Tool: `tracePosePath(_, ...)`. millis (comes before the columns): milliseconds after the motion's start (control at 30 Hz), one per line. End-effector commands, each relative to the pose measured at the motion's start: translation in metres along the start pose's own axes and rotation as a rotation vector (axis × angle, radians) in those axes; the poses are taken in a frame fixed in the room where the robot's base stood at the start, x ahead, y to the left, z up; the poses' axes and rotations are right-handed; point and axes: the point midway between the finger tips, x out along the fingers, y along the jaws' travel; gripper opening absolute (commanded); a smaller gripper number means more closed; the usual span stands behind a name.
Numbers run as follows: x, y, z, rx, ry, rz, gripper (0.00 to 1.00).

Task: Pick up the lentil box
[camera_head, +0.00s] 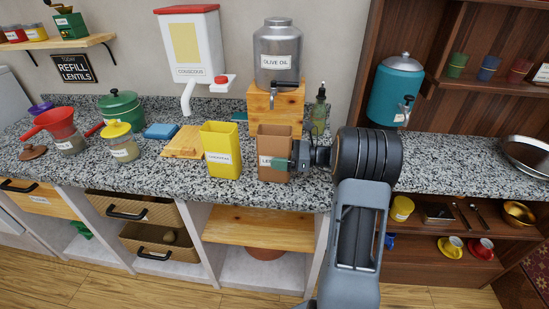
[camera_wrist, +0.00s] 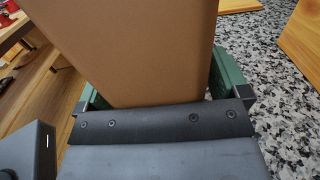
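The lentil box (camera_head: 275,140) is a tall brown open-topped box with a white label on its front, partly covered by a green finger. It stands upright near the counter's front edge, just right of a yellow box. My gripper (camera_head: 284,158) comes in from the right, with its green fingers on either side of the box. In the wrist view the brown box (camera_wrist: 135,50) fills the space between the fingers (camera_wrist: 158,88), close to the dark palm. I see no clear gap, but cannot tell whether both fingers press on it.
The yellow box (camera_head: 221,150) stands close on the left, beside a wooden board (camera_head: 183,142). Behind are the olive oil dispenser (camera_head: 279,55) on a wooden block (camera_head: 262,99) and a dark bottle (camera_head: 319,112). The couscous dispenser (camera_head: 190,45) hangs on the wall. The counter's right stretch (camera_head: 450,165) is clear.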

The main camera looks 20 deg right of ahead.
Motion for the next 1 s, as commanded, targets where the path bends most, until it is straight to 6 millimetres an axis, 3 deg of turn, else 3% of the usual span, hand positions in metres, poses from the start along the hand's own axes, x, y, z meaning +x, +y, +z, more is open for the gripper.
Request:
tracePosePath(67, -0.0001, 0.0000, 0.0000, 0.000, 0.000, 0.000, 0.86)
tracePosePath(667, -0.0002, 0.0000, 0.0001, -0.001, 0.000, 0.000, 0.28)
tracePosePath(1000, -0.0002, -0.0003, 0.0052, -0.004, -0.001, 0.000, 0.28)
